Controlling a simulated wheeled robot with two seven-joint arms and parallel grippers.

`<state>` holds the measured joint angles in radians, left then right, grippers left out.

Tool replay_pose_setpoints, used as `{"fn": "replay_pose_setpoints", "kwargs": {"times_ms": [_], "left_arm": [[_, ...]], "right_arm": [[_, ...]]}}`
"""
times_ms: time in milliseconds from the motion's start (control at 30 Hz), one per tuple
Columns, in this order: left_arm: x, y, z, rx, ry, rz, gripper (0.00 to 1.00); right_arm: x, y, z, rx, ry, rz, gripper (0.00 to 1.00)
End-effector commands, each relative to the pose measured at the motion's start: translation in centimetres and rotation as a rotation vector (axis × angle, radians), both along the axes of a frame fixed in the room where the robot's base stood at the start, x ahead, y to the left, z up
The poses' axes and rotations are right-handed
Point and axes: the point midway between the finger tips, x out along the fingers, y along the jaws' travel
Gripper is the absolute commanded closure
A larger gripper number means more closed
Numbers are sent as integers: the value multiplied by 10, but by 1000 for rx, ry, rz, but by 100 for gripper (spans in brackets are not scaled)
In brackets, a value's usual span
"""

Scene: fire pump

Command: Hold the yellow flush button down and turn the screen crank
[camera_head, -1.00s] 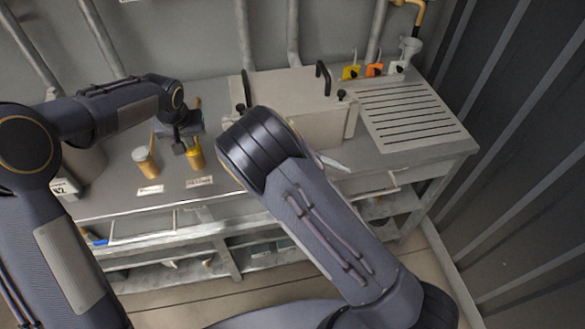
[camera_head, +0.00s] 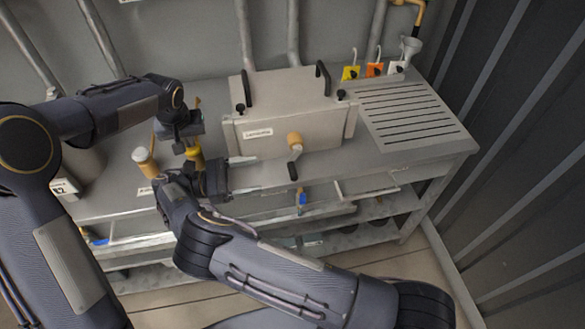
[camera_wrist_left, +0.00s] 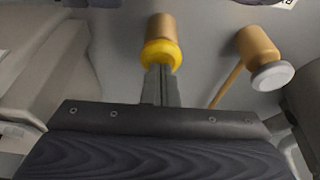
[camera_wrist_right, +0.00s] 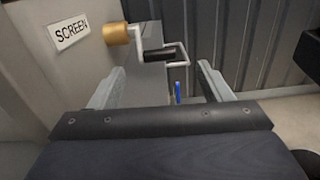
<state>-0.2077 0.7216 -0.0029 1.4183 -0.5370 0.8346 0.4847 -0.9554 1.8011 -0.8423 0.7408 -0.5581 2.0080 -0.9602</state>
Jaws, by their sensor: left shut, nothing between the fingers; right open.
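The yellow flush button (camera_head: 195,155) tops a brass post on the bench at left; it also shows in the left wrist view (camera_wrist_left: 161,54). My left gripper (camera_head: 187,142) is shut and empty above it. Its fingertips (camera_wrist_left: 160,72) appear to meet the button; how far it is pressed I cannot tell. The screen crank (camera_head: 294,152) sticks out from the grey box's front, with a brass hub (camera_wrist_right: 117,34) and black grip (camera_wrist_right: 164,53). My right gripper (camera_head: 251,175) is open, left of the crank. In the right wrist view the grip lies ahead, between and beyond the fingertips (camera_wrist_right: 157,78), apart from them.
A white-topped brass post (camera_head: 145,162) stands left of the yellow button. The grey box (camera_head: 270,110) with black handles is behind the crank. A slotted drain board (camera_head: 410,115) lies at right. Yellow, orange and white tags (camera_head: 374,69) are at the back. A corrugated wall (camera_head: 520,150) bounds the right.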

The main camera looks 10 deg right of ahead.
Motion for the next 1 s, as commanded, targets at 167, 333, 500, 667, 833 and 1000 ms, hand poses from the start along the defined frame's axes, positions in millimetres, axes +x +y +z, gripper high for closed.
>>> {"fn": "replay_pose_setpoints", "kwargs": {"times_ms": [167, 333, 500, 667, 833, 1000], "left_arm": [[0, 0, -1, 1, 3, 0, 100], [0, 1, -1, 1, 3, 0, 100], [0, 1, -1, 1, 2, 0, 100], [0, 0, -1, 1, 3, 0, 100], [0, 0, -1, 1, 3, 0, 100], [0, 0, -1, 1, 3, 0, 100]], "right_arm": [[2, 0, -9, 15, 41, 9, 28], [2, -21, -9, 17, 45, 3, 28], [1, -55, -8, 12, 41, 9, 28], [1, -85, -9, 13, 40, 10, 28], [2, -106, -9, 13, 39, 12, 28], [2, -114, -9, 15, 38, 12, 28]]}}
